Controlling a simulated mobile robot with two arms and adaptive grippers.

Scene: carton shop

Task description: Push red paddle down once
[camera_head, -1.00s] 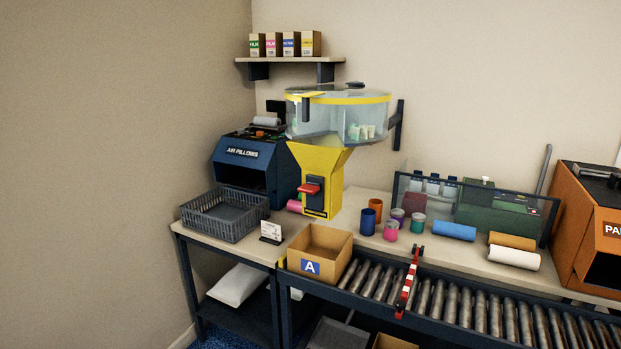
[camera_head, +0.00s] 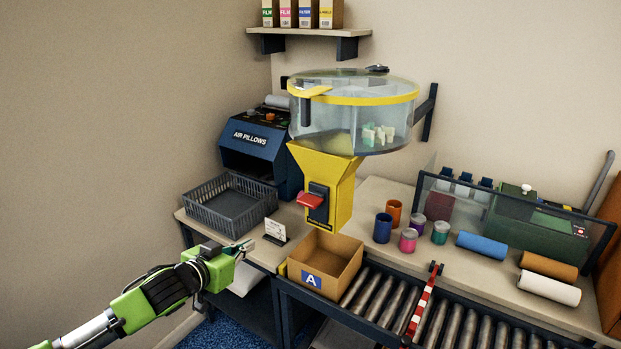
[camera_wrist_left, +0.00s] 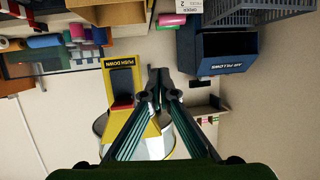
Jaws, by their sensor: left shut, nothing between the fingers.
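The red paddle (camera_head: 310,200) sticks out from the front of the yellow dispenser chute (camera_head: 330,170), under a clear round hopper (camera_head: 350,110) with a yellow rim. My left gripper (camera_head: 248,246) is shut and empty, in front of the table and to the left of and below the paddle, apart from it. In the left wrist view, which is turned over, the shut fingers (camera_wrist_left: 158,78) lie beside the dispenser with its "PUSH DOWN" label (camera_wrist_left: 119,63). Part of the red paddle (camera_wrist_left: 122,101) shows there, partly hidden by a finger. My right gripper is not in view.
An open carton marked A (camera_head: 312,281) stands below the chute at the roller conveyor (camera_head: 375,300). A grey basket (camera_head: 228,203), a small sign card (camera_head: 275,231) and a blue air pillow machine (camera_head: 255,150) are to the left. Jars stand right of the chute.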

